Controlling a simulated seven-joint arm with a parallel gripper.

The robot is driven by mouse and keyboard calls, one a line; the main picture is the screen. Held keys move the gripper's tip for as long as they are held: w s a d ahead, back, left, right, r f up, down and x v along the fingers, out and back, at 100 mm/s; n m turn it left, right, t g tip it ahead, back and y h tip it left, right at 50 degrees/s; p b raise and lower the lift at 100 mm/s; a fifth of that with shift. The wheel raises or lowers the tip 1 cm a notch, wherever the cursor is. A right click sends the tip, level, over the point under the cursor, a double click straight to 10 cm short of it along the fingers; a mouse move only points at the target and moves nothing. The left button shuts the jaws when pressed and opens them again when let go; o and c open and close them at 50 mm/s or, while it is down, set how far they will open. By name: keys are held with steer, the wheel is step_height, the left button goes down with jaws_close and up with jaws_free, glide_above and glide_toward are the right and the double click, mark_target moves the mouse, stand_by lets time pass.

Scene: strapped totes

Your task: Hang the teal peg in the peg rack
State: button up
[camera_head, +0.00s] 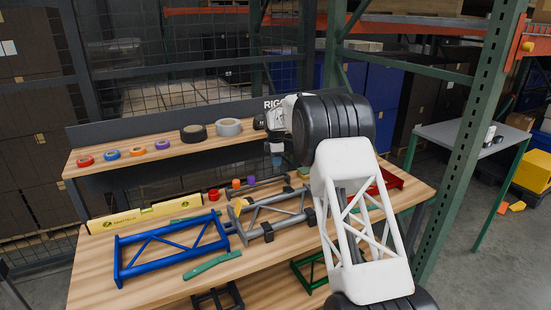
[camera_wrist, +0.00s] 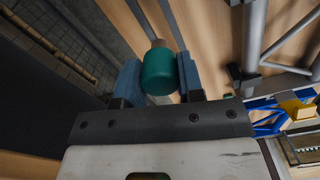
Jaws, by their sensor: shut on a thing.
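The teal peg (camera_wrist: 158,74) is between the two blue fingers of my gripper (camera_wrist: 158,82) in the wrist view, its rounded teal end toward the camera and a brownish tip beyond. In the head view my gripper (camera_head: 277,157) points down above the back of the workbench, right of the small coloured pegs; the held peg is hard to make out there. A red peg (camera_head: 213,194), an orange peg (camera_head: 236,184) and a purple peg (camera_head: 251,181) stand in a row along a low dark rail, seemingly the peg rack. Its right part is partly hidden by my arm.
A blue frame (camera_head: 170,248), a grey frame (camera_head: 275,215) and a yellow level (camera_head: 145,213) lie on the wooden bench (camera_head: 90,270). A raised shelf behind holds several tape rolls (camera_head: 194,133). A green post (camera_head: 470,120) stands at right.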

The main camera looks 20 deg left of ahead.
mark_target(276, 169)
steer(key=shift+f, duration=2.8)
steer(key=shift+f, duration=0.15)
steer(key=o, duration=1)
steer(key=shift+o, duration=0.2)
steer(key=shift+r, duration=3.95)
